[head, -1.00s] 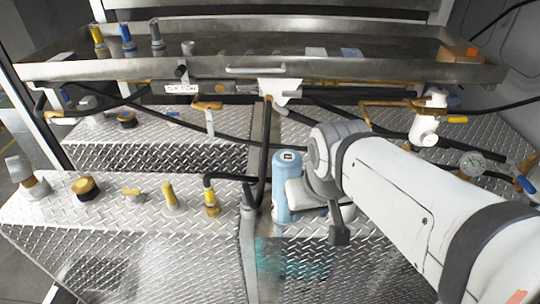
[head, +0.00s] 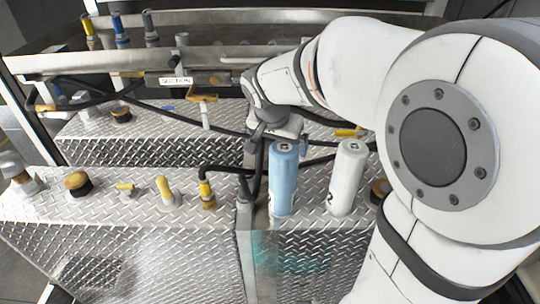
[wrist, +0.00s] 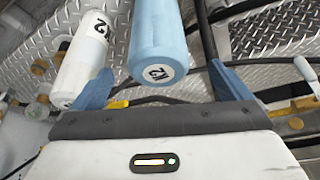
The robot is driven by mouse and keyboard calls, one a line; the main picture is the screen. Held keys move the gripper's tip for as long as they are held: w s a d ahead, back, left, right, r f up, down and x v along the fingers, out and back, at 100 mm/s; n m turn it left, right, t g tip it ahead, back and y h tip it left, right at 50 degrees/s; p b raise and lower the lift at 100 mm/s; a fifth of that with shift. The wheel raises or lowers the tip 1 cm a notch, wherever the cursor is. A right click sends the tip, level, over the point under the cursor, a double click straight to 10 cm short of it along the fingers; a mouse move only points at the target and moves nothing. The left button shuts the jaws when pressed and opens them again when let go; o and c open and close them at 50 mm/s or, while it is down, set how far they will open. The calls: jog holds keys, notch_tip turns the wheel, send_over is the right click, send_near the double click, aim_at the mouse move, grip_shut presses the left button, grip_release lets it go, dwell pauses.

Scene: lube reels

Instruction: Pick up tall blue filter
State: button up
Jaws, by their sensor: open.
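The tall blue filter (head: 283,185) stands upright on the diamond-plate ledge, near the middle of the head view. In the wrist view, the blue filter (wrist: 160,35) lies ahead of the palm, with its labelled end towards me. My gripper (wrist: 160,76) is open, with one blue finger on each side of the filter's line; I see no contact. In the head view my gripper (head: 282,128) is behind the filter's top and partly hidden by it.
A similar white filter (head: 347,178) stands close to the right of the blue one, and shows beside the left finger in the wrist view (wrist: 85,60). A black hose (head: 225,169) runs just left. Yellow-topped fittings (head: 165,190) line the left ledge. A metal tray (head: 110,62) lies behind.

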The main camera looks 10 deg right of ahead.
aim_at(283, 181)
jog(key=x, duration=0.2)
jog(key=p+x, duration=0.1)
jog(key=x, duration=0.4)
jog(key=shift+w+d+p, duration=0.35)
jog(key=shift+d+p, duration=0.05)
jog(key=shift+c, duration=0.5)
jog(key=c, duration=1.7)
